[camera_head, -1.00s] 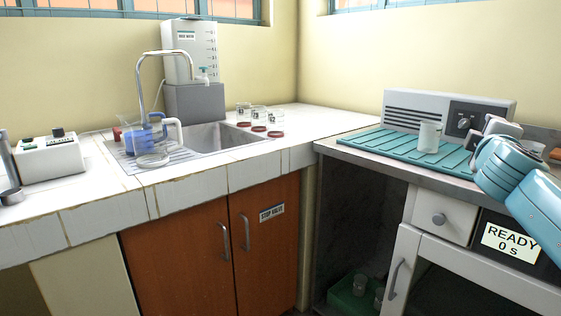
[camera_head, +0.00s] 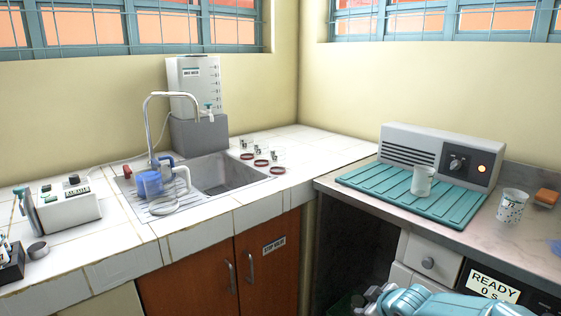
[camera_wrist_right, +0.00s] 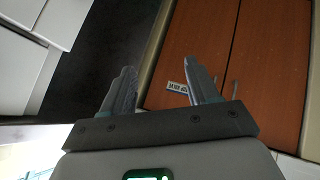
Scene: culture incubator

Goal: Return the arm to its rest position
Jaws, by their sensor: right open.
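My right gripper (camera_head: 368,300) shows at the bottom of the head view, low in front of the right counter's cabinet. In the right wrist view its two fingers (camera_wrist_right: 160,88) stand apart with nothing between them. Beyond the fingers are the brown cabinet doors (camera_wrist_right: 238,60) and a dark gap under the counter. My right arm's light blue links run off the bottom right of the head view. My left gripper does not show.
A white cup (camera_head: 422,181) stands on the teal mat (camera_head: 376,188), before a grey device (camera_head: 440,156) with a lit orange lamp. A speckled cup (camera_head: 511,206) stands right of it. An orange block (camera_head: 546,196) lies behind. The sink (camera_head: 226,174) is left.

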